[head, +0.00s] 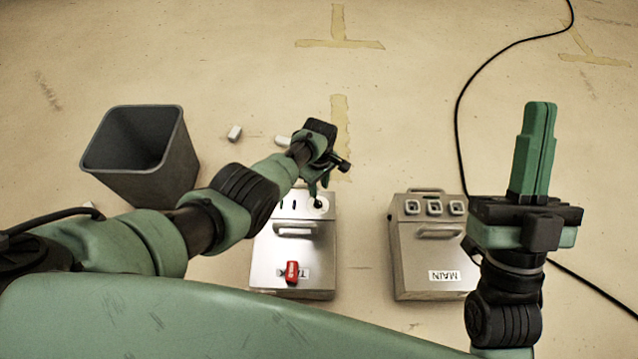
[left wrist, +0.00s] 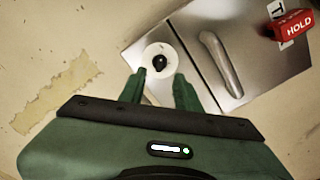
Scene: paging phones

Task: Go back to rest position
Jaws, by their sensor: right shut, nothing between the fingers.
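My left gripper (head: 318,189) reaches down over the top edge of the left silver box (head: 310,255). In the left wrist view, the two green fingers (left wrist: 160,88) are apart, with a white round disc with a dark centre (left wrist: 158,62) between and just beyond their tips. That disc also shows at the left box's top right corner (head: 322,203). I cannot tell whether the fingers touch it. My right gripper (head: 541,108) points up and away at the right, its fingers shut together and empty, clear of the boxes.
A second silver box (head: 408,262) with a MAIN label stands to the right. A red HOLD tag (head: 291,273) sits on the left box, also in the left wrist view (left wrist: 293,25). A grey bin (head: 178,170), small white pieces (head: 235,132) and a black cable (head: 458,110) lie around.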

